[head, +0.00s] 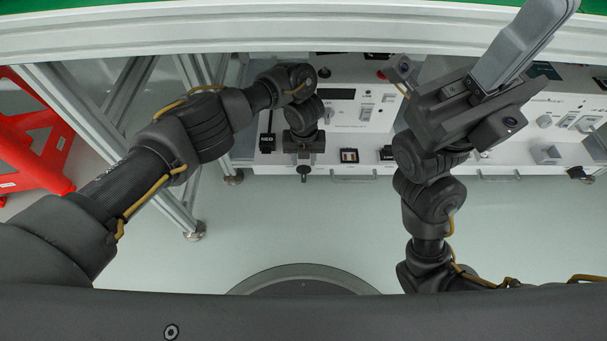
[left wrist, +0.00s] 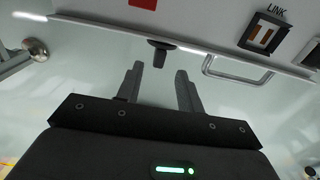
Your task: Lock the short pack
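No thing labelled as the short pack can be told in either view. A dark knob-like latch (left wrist: 160,47) sits at the lower edge of the white cabinet (left wrist: 215,25). In the head view a dark piece that looks like this latch (head: 304,173) shows just below my left gripper (head: 304,157). In the left wrist view my left gripper (left wrist: 160,68) is open and empty. Its fingers point toward the latch, which appears beyond the fingertips, apart from them. My right gripper (head: 530,38) is raised at the upper right; its finger gap cannot be made out.
A bar handle (left wrist: 237,70) lies right of the latch, below a socket (left wrist: 263,38) marked LINK. Another dark knob (head: 578,173) sits at the far right. The table edge (head: 300,30) runs above the cabinet. A red barrier (head: 35,135) stands left. The floor below is clear.

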